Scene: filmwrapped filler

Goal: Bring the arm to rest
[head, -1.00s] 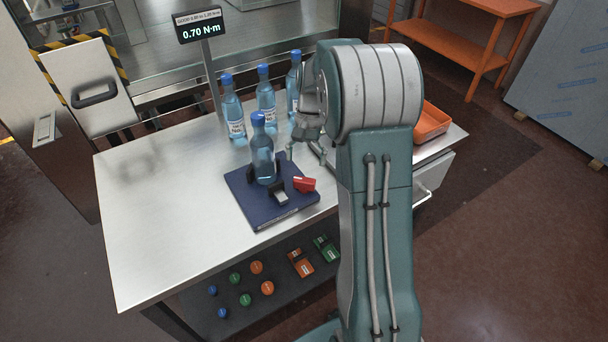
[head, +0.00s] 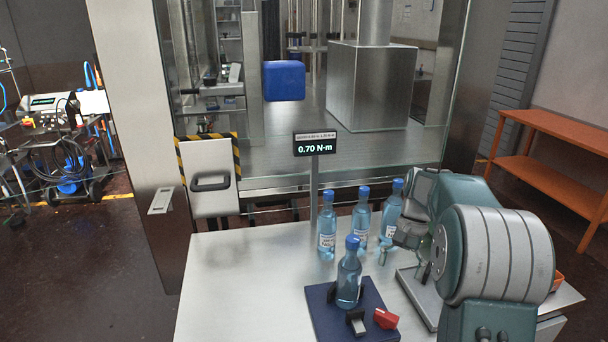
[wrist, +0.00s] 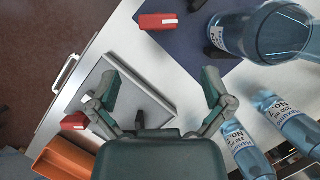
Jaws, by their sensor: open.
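My gripper (head: 404,264) is above the steel table, to the right of the bottles in the head view. In the wrist view my gripper (wrist: 157,90) has its two fingers spread wide with nothing between them. Below the fingers lie a grey plate (wrist: 140,88) and bare table. A blue bottle (head: 349,281) stands upright on a dark blue base (head: 325,318) with black blocks and a red piece (head: 385,319). The bottle (wrist: 262,36) is apart from the fingers. Part of my arm hides the table's right side.
Three more bottles (head: 327,232) stand behind the base, close to my gripper. A display on a post (head: 315,145) reads 0.70 N·m. An orange bin (wrist: 62,160) sits at the table's side. The table's left part (head: 240,280) is clear. A glass-fronted machine stands behind.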

